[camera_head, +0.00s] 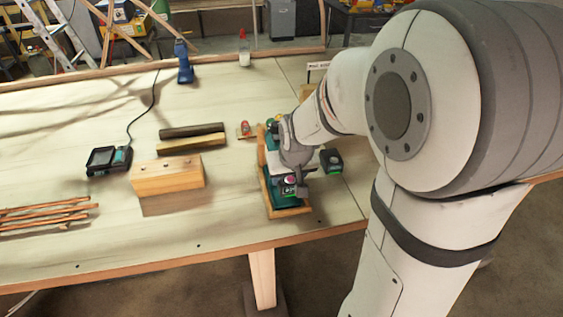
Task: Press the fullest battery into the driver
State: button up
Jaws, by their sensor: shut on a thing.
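My gripper (293,172) points down over a wooden cradle (291,212) at the front right of the table. It is shut on a dark battery (289,187) with a small green mark on its near end. A teal body, seemingly the driver (272,187), lies in the cradle beneath; my gripper and wrist hide much of it. I cannot tell whether the held battery touches or sits in the driver. Another dark battery (331,160) with a green mark stands just right of the cradle. Charge levels are too small to read.
A black charger (108,161) with a cable lies at the left. A wooden block (167,176), a dark bar (191,130), several thin laths (45,214), a blue tool (184,63) and a bottle (244,48) are on the table. Its front middle is clear.

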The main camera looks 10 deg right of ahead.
aim_at(286, 180)
jog(key=shift+w+f+b, duration=0.7)
jog(key=shift+w+f, duration=0.1)
jog(key=shift+f, duration=0.25)
jog(key=shift+w+f+b, duration=0.65)
jog(key=shift+w+f, duration=0.15)
jog(key=shift+f, duration=0.25)
jog(key=shift+f+b, duration=0.3)
jog(key=shift+s, duration=0.15)
jog(key=shift+f+b, duration=1.05)
jog(key=shift+b, duration=0.15)
jog(key=o, duration=1.3)
jog(key=shift+r, duration=0.1)
